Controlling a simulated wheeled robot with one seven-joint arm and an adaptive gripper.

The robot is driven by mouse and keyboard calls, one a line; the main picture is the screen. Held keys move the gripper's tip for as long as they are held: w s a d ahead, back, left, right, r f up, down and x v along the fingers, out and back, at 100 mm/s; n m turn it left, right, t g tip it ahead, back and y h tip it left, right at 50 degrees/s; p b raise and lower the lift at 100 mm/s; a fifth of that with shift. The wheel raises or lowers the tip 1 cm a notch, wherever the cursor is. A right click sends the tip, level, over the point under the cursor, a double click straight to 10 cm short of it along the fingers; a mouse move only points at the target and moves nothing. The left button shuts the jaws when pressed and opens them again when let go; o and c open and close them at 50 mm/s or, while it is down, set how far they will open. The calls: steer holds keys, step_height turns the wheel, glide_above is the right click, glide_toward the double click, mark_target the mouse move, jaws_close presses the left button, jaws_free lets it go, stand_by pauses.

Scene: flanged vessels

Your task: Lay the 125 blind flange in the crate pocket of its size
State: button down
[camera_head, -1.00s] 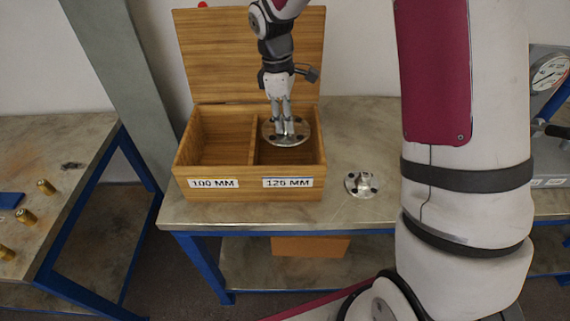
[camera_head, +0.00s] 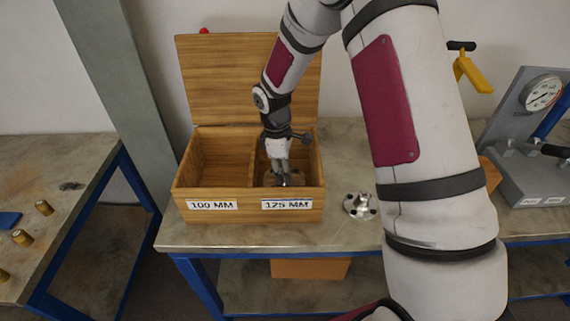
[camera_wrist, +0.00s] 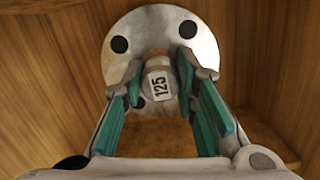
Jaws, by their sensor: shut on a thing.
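The 125 blind flange (camera_wrist: 190,28) is a round grey metal disc with dark bolt holes and a central stub marked 125. My gripper (camera_wrist: 160,85) is shut on that stub, with its teal-lined fingers on either side. In the head view my gripper (camera_head: 283,180) reaches down inside the right pocket of the wooden crate (camera_head: 185,212), the one labelled 125 MM (camera_head: 287,204). The flange is low in that pocket, mostly hidden behind the front wall and my fingers. I cannot tell whether it touches the pocket floor. The left pocket, labelled 100 MM (camera_head: 212,205), is empty.
A smaller flange (camera_head: 360,205) with a stub lies on the bench right of the crate. The crate's lid (camera_head: 250,80) stands open behind. A divider separates the pockets. A gauge fixture (camera_head: 535,150) stands far right. Brass fittings (camera_head: 44,207) sit on the left table.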

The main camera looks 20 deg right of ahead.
steer(key=shift+f, duration=0.65)
steer(key=shift+f, duration=0.15)
steer(key=c, duration=1.3)
jaws_free()
steer(key=r, duration=0.3)
steer(key=r+b, duration=0.1)
steer(key=r, duration=0.3)
steer(key=a+r, duration=0.1)
steer(key=r, duration=0.3)
steer(key=shift+w, duration=0.4)
steer(key=s+d+r+m+t, duration=0.15)
steer(key=s+r+m, duration=0.35)
steer(key=s+r, duration=0.8)
steer(key=s+r+m+t, duration=0.1)
steer(key=s+r+m, duration=0.1)
steer(key=s, duration=0.2)
steer(key=s+r+m+t, duration=0.2)
steer(key=s, duration=0.3)
steer(key=s+r+m+t+y, duration=0.1)
steer(key=s+m, duration=0.2)
steer(key=s, duration=0.2)
steer(key=shift+s+a+r, duration=0.15)
steer(key=shift+s+r, duration=0.1)
steer(key=shift+r, duration=0.15)
